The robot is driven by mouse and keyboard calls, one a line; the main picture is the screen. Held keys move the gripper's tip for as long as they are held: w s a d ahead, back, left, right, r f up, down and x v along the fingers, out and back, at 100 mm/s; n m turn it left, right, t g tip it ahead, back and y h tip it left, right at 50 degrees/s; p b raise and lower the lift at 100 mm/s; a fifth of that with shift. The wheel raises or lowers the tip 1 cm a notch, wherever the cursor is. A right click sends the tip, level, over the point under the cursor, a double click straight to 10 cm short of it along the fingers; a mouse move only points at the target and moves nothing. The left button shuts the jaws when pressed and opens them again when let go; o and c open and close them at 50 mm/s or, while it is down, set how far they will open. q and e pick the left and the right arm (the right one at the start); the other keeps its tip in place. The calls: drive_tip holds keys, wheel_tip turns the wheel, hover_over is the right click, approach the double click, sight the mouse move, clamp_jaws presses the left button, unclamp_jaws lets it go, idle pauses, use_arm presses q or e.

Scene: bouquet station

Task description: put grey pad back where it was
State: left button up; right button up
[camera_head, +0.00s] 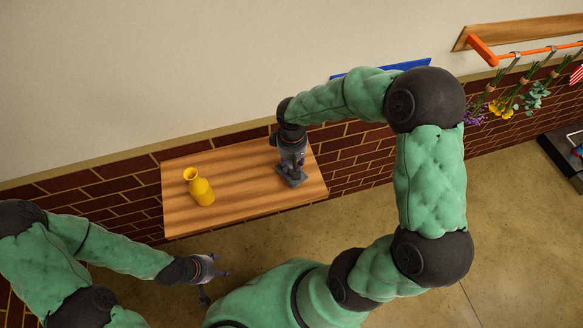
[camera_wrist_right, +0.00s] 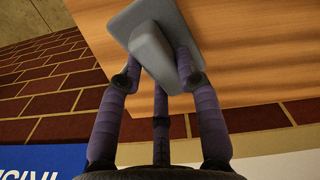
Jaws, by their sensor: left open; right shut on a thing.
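The grey pad (camera_wrist_right: 128,22) is a flat plate with a raised block-like grip, seen up close in the right wrist view. It also shows in the head view (camera_head: 292,180) at the right end of the wooden table. My right gripper (camera_wrist_right: 158,75) is shut on the pad's raised grip, with its fingers around it. In the head view my right gripper (camera_head: 291,160) points down over the pad. The pad is at or just above the tabletop; I cannot tell whether it touches. My left gripper (camera_head: 219,272) is open and empty, below the table's front edge in the picture.
The wooden table (camera_head: 240,165) stands against a brick wall. The tabletop between vase and pad is clear. Flower bunches (camera_head: 500,105) hang from an orange rail (camera_head: 525,52) at the right.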

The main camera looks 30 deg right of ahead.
drive_tip(key=shift+f, duration=1.25)
drive_tip(key=shift+f+b, duration=0.1)
drive_tip(key=shift+b, duration=0.25)
drive_tip(key=o, duration=1)
drive_tip(key=shift+r+p, duration=0.3)
drive_tip(key=shift+r, duration=0.2)
wheel_tip(320, 180, up, 11)
drive_tip(key=p, duration=0.3)
drive_tip(key=shift+s+r, duration=0.1)
